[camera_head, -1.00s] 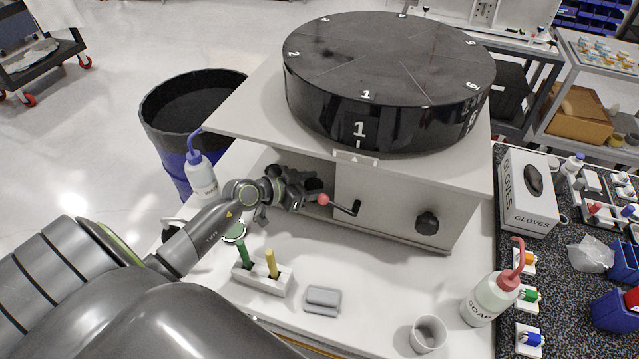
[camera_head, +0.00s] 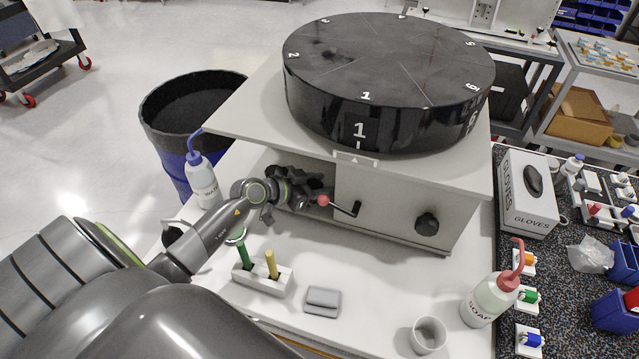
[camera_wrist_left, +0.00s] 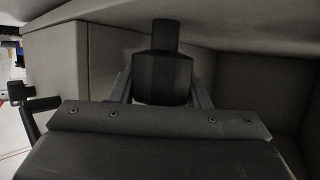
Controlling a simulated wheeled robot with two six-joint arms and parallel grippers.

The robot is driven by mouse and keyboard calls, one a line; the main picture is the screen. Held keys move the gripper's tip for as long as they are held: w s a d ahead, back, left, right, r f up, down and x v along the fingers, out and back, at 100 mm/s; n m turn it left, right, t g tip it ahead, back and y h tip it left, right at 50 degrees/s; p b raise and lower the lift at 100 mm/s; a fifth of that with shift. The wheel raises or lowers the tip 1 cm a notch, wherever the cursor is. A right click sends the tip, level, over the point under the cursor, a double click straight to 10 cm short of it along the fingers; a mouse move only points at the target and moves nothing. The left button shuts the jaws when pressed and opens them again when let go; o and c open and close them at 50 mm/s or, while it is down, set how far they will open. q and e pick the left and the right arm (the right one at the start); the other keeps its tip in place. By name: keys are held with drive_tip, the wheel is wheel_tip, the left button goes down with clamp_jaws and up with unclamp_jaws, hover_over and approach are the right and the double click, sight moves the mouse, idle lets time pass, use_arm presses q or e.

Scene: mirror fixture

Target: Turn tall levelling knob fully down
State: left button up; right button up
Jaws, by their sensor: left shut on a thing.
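My left gripper (camera_head: 312,186) reaches into the recess under the fixture's top plate, left of the pale front box. In the left wrist view, its two fingers stand either side of a dark knob (camera_wrist_left: 162,75) and are shut on it. The knob has a wide faceted body and a narrower upper part that rises towards the underside of the plate. In the head view the gripper and the shadow of the recess hide most of the knob. My right gripper is not in view.
A crank with a red ball (camera_head: 323,200) sits close right of the gripper; a black star knob (camera_head: 427,223) is further right. The black numbered drum (camera_head: 390,75) stands on the top plate (camera_head: 245,118). Bottles, a brush holder (camera_head: 262,280) and a cup (camera_head: 428,335) stand around.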

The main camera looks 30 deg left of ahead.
use_arm(q)
drive_tip(key=shift+m, duration=0.3)
drive_tip(key=shift+m+g+h+p, duration=0.45)
drive_tip(key=shift+m+g+h, duration=0.05)
drive_tip(key=shift+h, duration=0.2)
drive_tip(key=shift+s+d+m+g+h, duration=0.1)
drive_tip(key=shift+d+m+g+h, duration=0.05)
drive_tip(key=shift+m+g+h, duration=0.4)
drive_tip(key=shift+s+d+m+g+h+b, duration=0.15)
drive_tip(key=shift+m+g+h+b, duration=0.25)
drive_tip(key=shift+m+g+h, duration=0.9)
drive_tip(key=shift+m, duration=0.35)
drive_tip(key=o, duration=0.7)
drive_tip(key=shift+s, duration=0.1)
